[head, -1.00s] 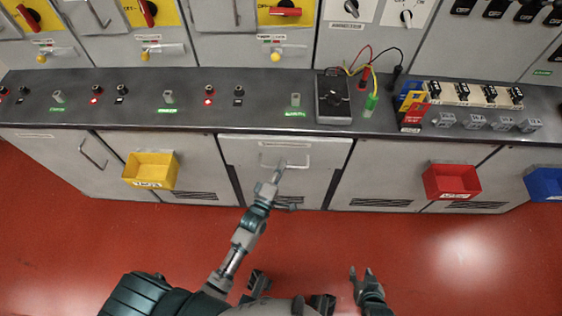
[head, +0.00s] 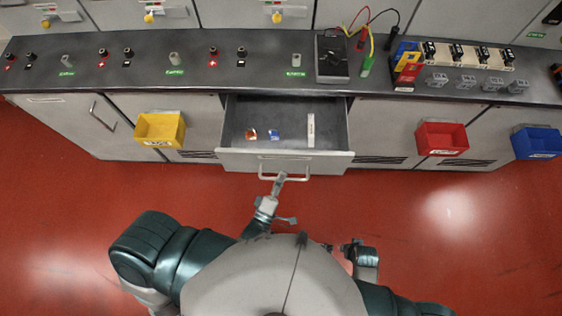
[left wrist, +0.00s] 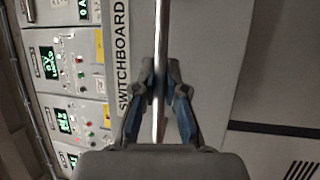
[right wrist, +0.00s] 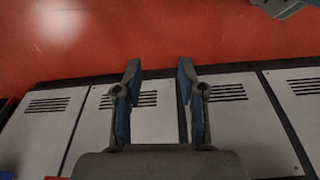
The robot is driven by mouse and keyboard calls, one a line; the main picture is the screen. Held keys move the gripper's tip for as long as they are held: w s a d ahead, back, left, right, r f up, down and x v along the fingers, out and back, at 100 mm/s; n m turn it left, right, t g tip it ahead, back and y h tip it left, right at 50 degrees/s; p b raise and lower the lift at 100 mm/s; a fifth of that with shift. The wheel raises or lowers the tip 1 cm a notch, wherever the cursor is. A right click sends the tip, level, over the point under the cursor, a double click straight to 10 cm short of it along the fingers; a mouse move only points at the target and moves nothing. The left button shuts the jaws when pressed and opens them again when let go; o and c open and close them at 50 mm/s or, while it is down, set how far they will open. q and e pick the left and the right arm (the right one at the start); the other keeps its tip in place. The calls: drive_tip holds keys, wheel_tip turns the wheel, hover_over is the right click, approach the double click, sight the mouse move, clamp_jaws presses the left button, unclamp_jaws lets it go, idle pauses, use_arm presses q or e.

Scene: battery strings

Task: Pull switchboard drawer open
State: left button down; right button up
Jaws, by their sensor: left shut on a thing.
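The switchboard drawer (head: 285,160) stands pulled out from under the grey counter in the head view. Inside it lie a small orange-brown item (head: 251,134), a blue item (head: 274,134) and a pale upright strip (head: 311,130). My left gripper (head: 279,178) is shut on the bar handle (head: 297,178) at the drawer's front. In the left wrist view the fingers (left wrist: 160,88) close around the metal bar (left wrist: 162,40), beside the "SWITCHBOARD" label (left wrist: 121,55). My right gripper (right wrist: 157,80) is open and empty, away from the drawer, above the red floor.
On the counter (head: 120,75) stand a black meter (head: 331,58) with leads, and several connectors at the right. A yellow bin (head: 160,129), a red bin (head: 442,139) and a blue bin (head: 537,143) hang on the cabinet fronts. The red floor (head: 80,210) is clear.

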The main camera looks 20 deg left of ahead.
use_arm(q)
drive_tip(key=shift+s+d+f, duration=0.15)
drive_tip(key=shift+s+d, duration=0.05)
drive_tip(key=shift+s, duration=0.35)
drive_tip(key=shift+s+d+f, duration=0.15)
drive_tip(key=shift+s, duration=0.35)
drive_tip(key=c, duration=1.2)
unclamp_jaws()
drive_tip(key=shift+w+r, duration=0.1)
drive_tip(key=v, duration=1.2)
